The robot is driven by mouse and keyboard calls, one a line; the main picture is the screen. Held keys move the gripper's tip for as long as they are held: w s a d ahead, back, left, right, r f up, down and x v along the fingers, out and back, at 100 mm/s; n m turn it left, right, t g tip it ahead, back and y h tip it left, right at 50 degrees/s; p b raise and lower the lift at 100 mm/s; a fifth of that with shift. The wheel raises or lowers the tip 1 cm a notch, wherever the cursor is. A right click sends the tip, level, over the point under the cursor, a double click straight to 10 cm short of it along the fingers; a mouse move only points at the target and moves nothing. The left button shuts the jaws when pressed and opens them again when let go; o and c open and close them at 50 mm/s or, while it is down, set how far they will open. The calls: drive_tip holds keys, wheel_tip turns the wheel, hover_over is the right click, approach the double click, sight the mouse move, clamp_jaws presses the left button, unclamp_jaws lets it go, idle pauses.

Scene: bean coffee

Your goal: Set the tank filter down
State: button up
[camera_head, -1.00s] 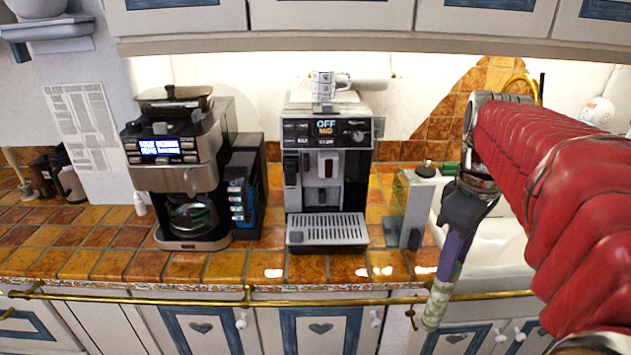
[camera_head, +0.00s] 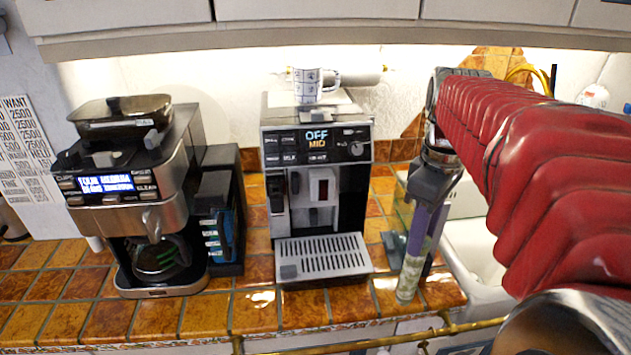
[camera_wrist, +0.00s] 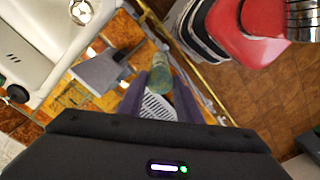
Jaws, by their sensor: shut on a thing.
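The tank filter (camera_head: 407,283), a slim pale green patterned cylinder, hangs roughly upright in my gripper (camera_head: 421,235). My gripper points down and its purple fingers are shut on the filter. In the head view the filter's lower end overlaps the tiled counter (camera_head: 225,310) to the right of the espresso machine; I cannot tell if it touches the tiles. The filter also shows in the wrist view (camera_wrist: 160,74), between the purple fingers. The glass-sided tank (camera_head: 402,210) stands behind the gripper and is partly hidden.
The espresso machine (camera_head: 320,200) reads OFF and carries a patterned cup (camera_head: 308,85). A coffee maker (camera_head: 150,200) stands at left. The sink (camera_head: 470,245) is at right, and a brass rail (camera_head: 460,328) runs along the counter front. Bare tiles lie before the machines.

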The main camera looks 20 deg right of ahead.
drive_tip(key=shift+w+a, duration=0.1)
drive_tip(key=shift+w, duration=0.4)
drive_tip(key=w+d, duration=0.4)
drive_tip(key=w, duration=1.3)
drive_tip(key=shift+w+d, duration=0.2)
drive_tip(key=shift+f, duration=1.75)
